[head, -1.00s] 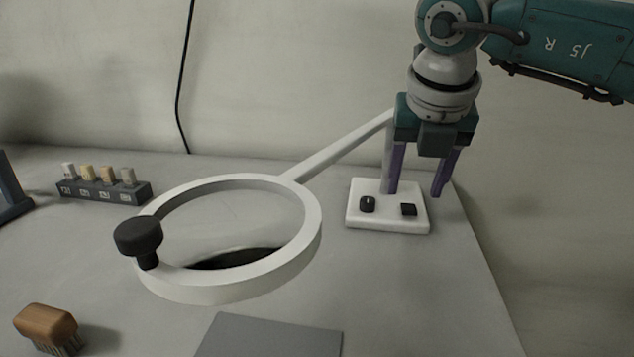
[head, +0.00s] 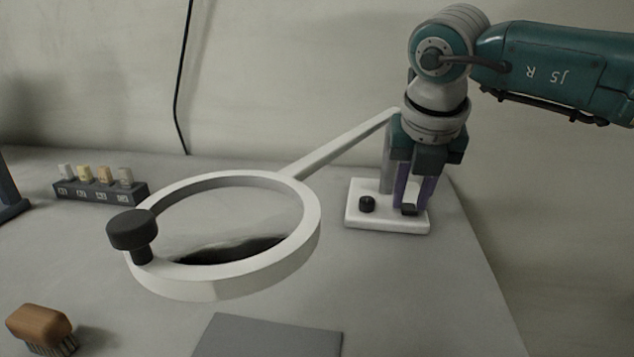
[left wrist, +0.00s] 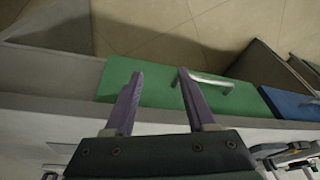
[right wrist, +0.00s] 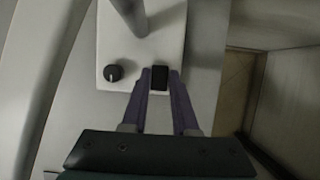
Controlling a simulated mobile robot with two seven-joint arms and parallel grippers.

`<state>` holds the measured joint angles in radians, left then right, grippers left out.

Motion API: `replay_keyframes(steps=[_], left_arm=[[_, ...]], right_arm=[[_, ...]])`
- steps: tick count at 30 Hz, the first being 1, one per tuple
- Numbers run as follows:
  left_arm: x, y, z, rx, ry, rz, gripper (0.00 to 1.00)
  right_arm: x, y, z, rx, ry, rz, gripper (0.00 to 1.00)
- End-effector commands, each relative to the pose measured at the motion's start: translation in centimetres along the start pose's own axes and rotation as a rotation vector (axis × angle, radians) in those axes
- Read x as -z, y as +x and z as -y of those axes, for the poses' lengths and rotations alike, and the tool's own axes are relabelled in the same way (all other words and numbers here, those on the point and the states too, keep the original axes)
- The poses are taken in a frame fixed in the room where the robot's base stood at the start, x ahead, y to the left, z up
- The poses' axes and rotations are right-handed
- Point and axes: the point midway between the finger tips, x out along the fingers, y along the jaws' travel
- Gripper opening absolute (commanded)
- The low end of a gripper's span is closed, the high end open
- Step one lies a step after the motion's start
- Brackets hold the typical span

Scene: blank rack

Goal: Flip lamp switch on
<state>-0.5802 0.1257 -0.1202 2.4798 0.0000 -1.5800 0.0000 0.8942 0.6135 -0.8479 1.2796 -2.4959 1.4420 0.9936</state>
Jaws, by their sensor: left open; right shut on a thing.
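The lamp is a white magnifier ring (head: 307,225) on an arm above a white base (head: 388,222). On the base are a black round knob (head: 367,204) and a black rocker switch (head: 409,209). My right gripper (head: 412,205) is over the base with its purple fingers at the switch. In the right wrist view the fingers of my right gripper (right wrist: 161,80) stand on either side of the switch (right wrist: 160,78), shut on it; the knob (right wrist: 113,72) is to the left. My left gripper (left wrist: 158,76) is open and empty, away from the lamp.
A dark rack with several small pegs (head: 100,191) stands at the back left. A wooden brush (head: 40,325) lies at the front left and a grey mat (head: 267,338) at the front. The left wrist view shows a green drawer front (left wrist: 160,88) with a metal handle.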

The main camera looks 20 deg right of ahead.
Motion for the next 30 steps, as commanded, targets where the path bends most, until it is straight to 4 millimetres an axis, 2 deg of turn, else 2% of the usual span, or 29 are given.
replay_keyframes(steps=[2, 12, 17, 25, 30], left_arm=[[0.0, 0.0, 0.0, 0.000, 0.000, 0.000, 0.56], [0.0, 0.0, 0.0, -0.001, -0.002, -0.001, 0.56], [0.0, 0.1, -0.1, -0.004, -0.006, -0.002, 0.56], [-0.7, 2.6, -0.3, -0.007, -0.010, -0.003, 0.56], [-0.8, 3.0, -0.4, -0.007, -0.010, -0.003, 0.56]], right_arm=[[0.0, 0.0, 0.0, 0.000, 0.000, 0.000, 0.00], [0.0, 0.0, 0.0, 0.000, -0.001, 0.006, 0.00], [0.3, 0.1, 0.1, 0.005, -0.004, 0.086, 0.00], [1.1, 0.5, 0.0, 0.000, -0.004, 0.287, 0.00], [1.0, 0.1, 0.1, 0.002, 0.000, 0.332, 0.00]])
